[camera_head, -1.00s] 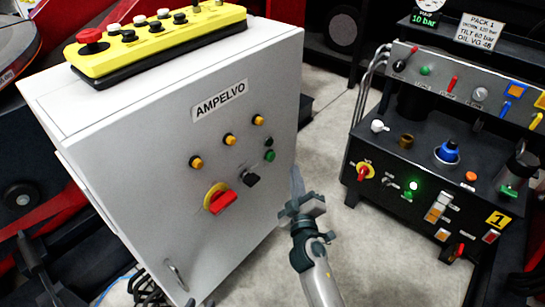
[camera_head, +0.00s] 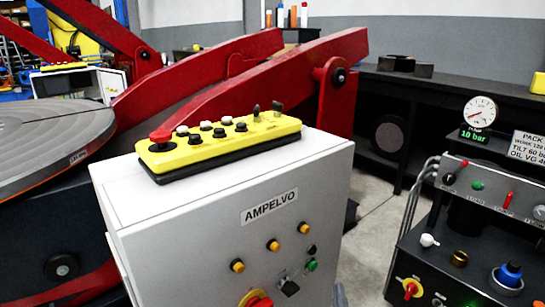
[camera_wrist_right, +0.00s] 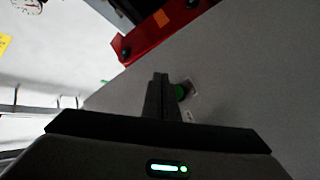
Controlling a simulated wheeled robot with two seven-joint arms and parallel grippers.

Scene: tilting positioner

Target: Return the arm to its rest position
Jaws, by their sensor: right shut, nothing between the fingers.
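In the wrist view my right gripper (camera_wrist_right: 160,95) is shut and empty. Its narrow fingers point at the grey cabinet front, beside a green button (camera_wrist_right: 181,91); I cannot tell the exact gap. In the head view only a small grey tip of my right gripper (camera_head: 340,294) shows at the bottom edge, right of the AMPELVO cabinet (camera_head: 190,235). The rest of my right arm is out of the frame. My left gripper is not in view.
A yellow control box (camera_head: 215,143) with a red mushroom button lies on the cabinet. Red beams (camera_head: 260,85) and a round table (camera_head: 45,140) stand behind and left. A black hydraulic unit (camera_head: 470,240) with a gauge stands right. Some floor shows between cabinet and unit.

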